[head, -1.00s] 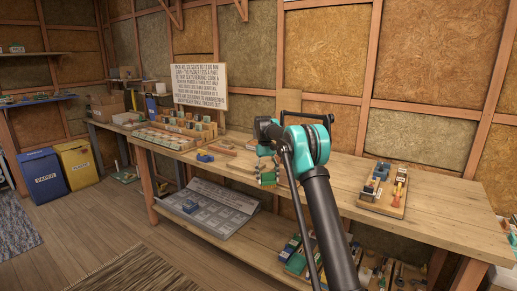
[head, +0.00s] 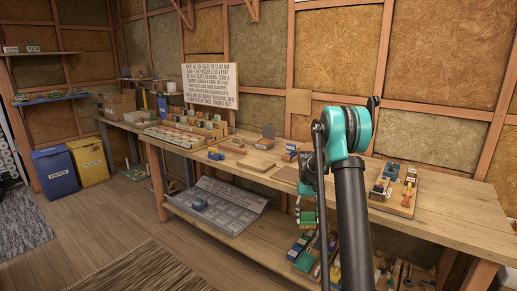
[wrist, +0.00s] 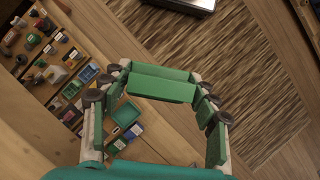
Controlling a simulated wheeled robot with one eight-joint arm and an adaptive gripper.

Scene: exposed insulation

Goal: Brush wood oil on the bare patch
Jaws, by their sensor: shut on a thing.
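My gripper (head: 307,222) hangs in front of the workbench's front edge in the head view, partly behind my arm. A wooden board (head: 405,210) at the right holds small bottles and a red-and-yellow tool. No wood oil label is readable.
The lower shelf (head: 240,235) carries a grey compartment tray (head: 240,196) and several small boxes. A sign (head: 210,86), small blocks and a blue tool (head: 215,155) stand on the bench's left part. Blue (head: 55,172) and yellow (head: 90,161) bins stand far left. The floor in front is open.

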